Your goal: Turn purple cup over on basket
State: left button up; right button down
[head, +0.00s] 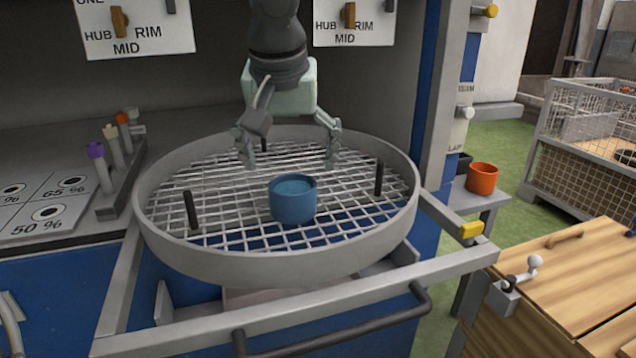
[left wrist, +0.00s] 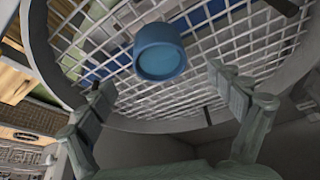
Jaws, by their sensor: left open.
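No purple cup shows. A blue cup (head: 293,203) stands on the wire mesh of the round grey basket (head: 165,240), a little right of the middle. Its rimmed end faces up, with a lighter blue face inside the rim. My left gripper (head: 290,160) is open and empty, fingers pointing down, above and behind the cup and apart from it. In the left wrist view the blue cup (left wrist: 160,52) shows beyond the two spread fingertips of the left gripper (left wrist: 160,84). My right gripper is not in view.
Dark upright pegs (head: 191,210) stand in the basket. An orange cup (head: 482,178) sits on a small side table at right. A wooden box (head: 570,285) and a mesh cage (head: 590,140) lie further right. Knobbed levers (head: 97,152) stand at left, one purple-topped.

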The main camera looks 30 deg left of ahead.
aim_at(293, 189)
pick_arm(q)
jog(key=x, duration=0.7)
jog(key=shift+w+f, duration=0.1)
